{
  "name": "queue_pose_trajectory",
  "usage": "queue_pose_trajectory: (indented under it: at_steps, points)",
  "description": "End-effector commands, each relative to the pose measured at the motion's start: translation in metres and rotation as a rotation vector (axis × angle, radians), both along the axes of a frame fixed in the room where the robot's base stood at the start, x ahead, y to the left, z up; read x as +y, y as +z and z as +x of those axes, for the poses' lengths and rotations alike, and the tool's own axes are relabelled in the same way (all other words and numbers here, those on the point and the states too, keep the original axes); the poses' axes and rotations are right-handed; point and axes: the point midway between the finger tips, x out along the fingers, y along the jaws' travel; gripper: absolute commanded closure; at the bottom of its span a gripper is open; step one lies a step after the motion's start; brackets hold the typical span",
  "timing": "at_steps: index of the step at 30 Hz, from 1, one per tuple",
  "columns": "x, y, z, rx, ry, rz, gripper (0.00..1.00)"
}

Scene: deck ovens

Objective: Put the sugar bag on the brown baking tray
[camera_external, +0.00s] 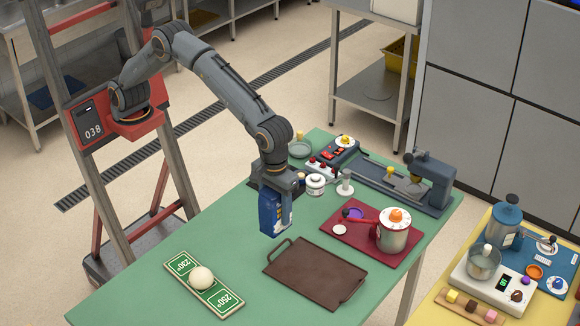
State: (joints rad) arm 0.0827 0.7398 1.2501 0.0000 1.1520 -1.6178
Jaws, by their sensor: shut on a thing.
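My gripper (277,190) is shut on a blue bag with white lettering, the sugar bag (271,217). The bag hangs upright below the gripper, and it looks to be held above the green table, though the gap is hard to judge. The brown baking tray (318,274) lies flat on the table at the front right of the bag. It is empty and has a handle at its left end. In this view the bag is behind and left of the tray, not over it.
A green board with temperature labels (221,297) and a white ball (201,279) lie front left. Jars and a control box (331,155) stand behind. The table's left part is clear.

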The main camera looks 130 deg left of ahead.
Motion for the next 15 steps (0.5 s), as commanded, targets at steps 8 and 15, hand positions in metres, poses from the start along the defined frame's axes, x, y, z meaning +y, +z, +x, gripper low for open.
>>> queue_pose_trajectory:
  at_steps: [8, 15]
  points:
    - [0.007, 0.000, 0.041, -0.005, 0.028, 0.000, 1.00]
    - [0.009, -0.009, 0.048, -0.002, 0.036, 0.000, 1.00]
